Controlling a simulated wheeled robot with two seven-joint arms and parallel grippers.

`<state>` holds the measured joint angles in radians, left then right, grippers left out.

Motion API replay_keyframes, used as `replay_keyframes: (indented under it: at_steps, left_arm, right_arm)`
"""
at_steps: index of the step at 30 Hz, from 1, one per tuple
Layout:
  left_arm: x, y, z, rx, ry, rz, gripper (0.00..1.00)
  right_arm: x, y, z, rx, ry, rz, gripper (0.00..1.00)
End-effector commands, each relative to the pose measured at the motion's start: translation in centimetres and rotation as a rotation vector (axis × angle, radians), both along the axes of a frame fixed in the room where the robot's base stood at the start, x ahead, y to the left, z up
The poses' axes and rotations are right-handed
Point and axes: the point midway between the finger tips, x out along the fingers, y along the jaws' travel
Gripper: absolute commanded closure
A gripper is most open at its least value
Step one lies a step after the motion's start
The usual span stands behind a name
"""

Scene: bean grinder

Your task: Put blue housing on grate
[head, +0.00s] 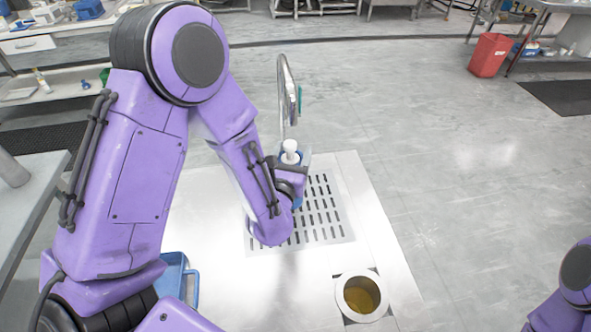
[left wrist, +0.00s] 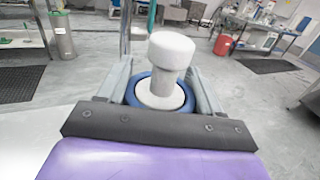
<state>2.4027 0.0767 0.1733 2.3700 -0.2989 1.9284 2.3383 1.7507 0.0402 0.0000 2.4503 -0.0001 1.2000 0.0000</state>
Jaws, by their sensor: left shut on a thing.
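The blue housing (left wrist: 136,90) is a round blue body with a white knob-topped cap (left wrist: 170,60) standing upright on it. My left gripper (left wrist: 160,95) is shut on it, with one grey finger on each side. The housing is over the far part of the slotted grate (head: 325,215). I cannot tell whether it touches the grate. My right gripper is out of view.
A tall curved metal faucet (head: 283,95) stands just behind the housing. A blue tray (head: 192,285) lies at the front left, partly behind my arm. The right side of the steel table (head: 370,225) is clear.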

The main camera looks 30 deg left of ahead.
Motion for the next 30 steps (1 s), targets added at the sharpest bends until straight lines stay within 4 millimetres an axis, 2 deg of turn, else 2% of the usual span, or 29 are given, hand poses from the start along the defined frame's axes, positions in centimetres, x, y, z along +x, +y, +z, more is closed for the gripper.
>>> replay_keyframes:
  at_steps: [3, 6, 9, 20, 21, 22, 23, 30]
  left_arm:
    - [0.9, -0.2, -1.1, 0.002, 0.001, -0.001, 1.0]
    - [1.0, -0.2, -3.1, 0.004, 0.004, -0.002, 1.0]
    - [1.0, -0.2, -4.1, 0.001, 0.0, -0.001, 1.0]
    - [0.9, -0.2, -4.7, -0.001, -0.001, 0.0, 1.0]
    - [0.9, -0.2, -4.5, -0.001, 0.0, -0.001, 0.25]
    - [0.9, -0.2, -4.5, -0.001, 0.0, -0.001, 0.15]
    - [0.9, -0.2, -4.5, 0.0, 0.0, -0.001, 0.09]
    - [0.9, -0.2, -4.5, 0.0, 0.0, -0.001, 0.09]
  right_arm:
    - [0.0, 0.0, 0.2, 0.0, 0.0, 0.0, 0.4]
    - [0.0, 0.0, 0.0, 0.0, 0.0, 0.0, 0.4]
    - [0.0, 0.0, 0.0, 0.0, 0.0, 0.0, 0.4]
    - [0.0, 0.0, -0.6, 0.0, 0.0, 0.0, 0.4]
    - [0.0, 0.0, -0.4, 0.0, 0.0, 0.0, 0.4]
    - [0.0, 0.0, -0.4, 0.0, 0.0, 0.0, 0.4]
    - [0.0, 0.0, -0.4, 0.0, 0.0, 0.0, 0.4]
    - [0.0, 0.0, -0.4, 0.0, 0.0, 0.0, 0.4]
